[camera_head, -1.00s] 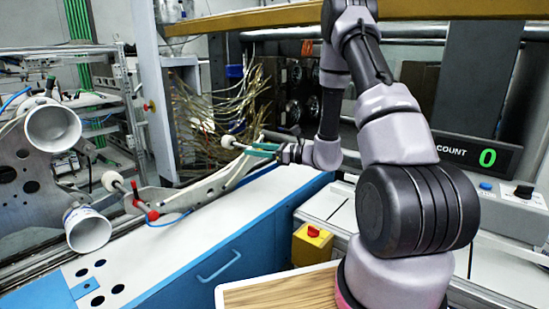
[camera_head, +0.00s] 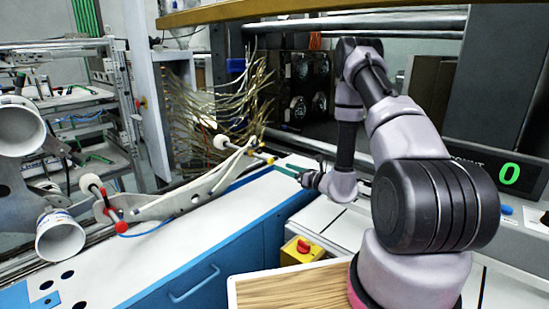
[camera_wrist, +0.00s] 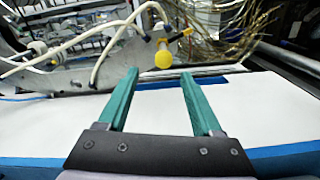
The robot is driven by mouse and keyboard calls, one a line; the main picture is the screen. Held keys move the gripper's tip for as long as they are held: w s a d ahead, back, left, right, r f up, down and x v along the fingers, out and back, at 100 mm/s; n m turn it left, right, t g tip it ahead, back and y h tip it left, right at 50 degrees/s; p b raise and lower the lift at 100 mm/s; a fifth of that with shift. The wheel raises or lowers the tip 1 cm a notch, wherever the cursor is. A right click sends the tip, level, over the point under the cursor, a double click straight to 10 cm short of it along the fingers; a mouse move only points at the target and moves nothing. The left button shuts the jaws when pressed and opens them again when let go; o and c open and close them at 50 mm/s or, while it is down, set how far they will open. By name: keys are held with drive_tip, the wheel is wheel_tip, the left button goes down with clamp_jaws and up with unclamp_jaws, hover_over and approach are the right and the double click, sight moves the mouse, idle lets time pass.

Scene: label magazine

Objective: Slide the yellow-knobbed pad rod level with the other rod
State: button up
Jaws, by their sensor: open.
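The yellow-knobbed pad rod crosses the far end of the grey bracket arm, with its white pad (camera_head: 221,142) on the left and its yellow knob (camera_head: 270,160) on the right. The other rod has a white pad (camera_head: 90,183) and a red knob (camera_head: 120,227) at the near end of the bracket. My gripper (camera_head: 283,169) is just right of the yellow knob. In the wrist view my gripper (camera_wrist: 158,74) has its green fingers apart and empty. The yellow knob (camera_wrist: 164,58) shows just beyond the gap between the fingertips, apparently untouched.
The grey bracket arm (camera_head: 185,200) runs along the far side of the white-topped blue cabinet (camera_head: 190,240). White cups (camera_head: 60,238) are at left. A yellow box with a red button (camera_head: 303,248) stands at the front. A cable bundle (camera_head: 205,100) hangs behind. The white top is clear.

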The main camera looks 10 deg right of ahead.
drive_tip(key=x, duration=1)
drive_tip(key=shift+w, duration=0.5)
clamp_jaws()
idle(0.9)
